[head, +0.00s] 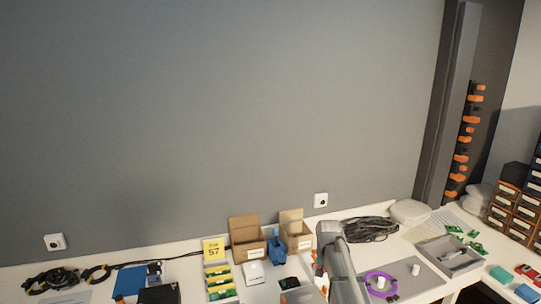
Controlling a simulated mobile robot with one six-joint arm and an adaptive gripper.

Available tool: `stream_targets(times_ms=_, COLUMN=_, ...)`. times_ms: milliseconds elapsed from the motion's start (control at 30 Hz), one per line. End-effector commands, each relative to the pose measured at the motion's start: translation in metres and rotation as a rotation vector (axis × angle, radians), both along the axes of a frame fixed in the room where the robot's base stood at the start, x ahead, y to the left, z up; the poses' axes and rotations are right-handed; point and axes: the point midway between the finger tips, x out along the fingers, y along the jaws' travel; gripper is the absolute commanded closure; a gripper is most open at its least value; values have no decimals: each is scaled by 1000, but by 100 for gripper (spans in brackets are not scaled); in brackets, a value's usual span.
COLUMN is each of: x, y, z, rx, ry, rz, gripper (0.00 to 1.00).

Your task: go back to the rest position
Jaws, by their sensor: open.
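My arm comes up from the bottom edge, right of the middle, over the white table (195,270). My gripper (320,273) shows only in part, at the left side of the arm, with small orange parts. It is open and I see nothing held in it. It is just in front of and to the right of two open cardboard cartons, the left carton (248,250) and the right carton (304,243). A blue object (277,248) stands between the cartons. What lies directly behind and under my arm is hidden.
A yellow sign (213,249) stands left of the cartons, above a bin of green and yellow items (219,279). Right of my arm are a purple ring (368,275), a black cable coil (370,228) and a grey tray (449,256). The space above the table is clear.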

Motion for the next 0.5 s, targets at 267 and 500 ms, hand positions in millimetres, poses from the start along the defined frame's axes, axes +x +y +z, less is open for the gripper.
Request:
stream_targets(times_ms=267, x=-110, y=8, z=-13, rx=0, ry=0, rz=159, gripper=26)
stream_targets(times_ms=500, x=-186, y=13, z=-21, rx=0, ry=0, rz=296, gripper=26)
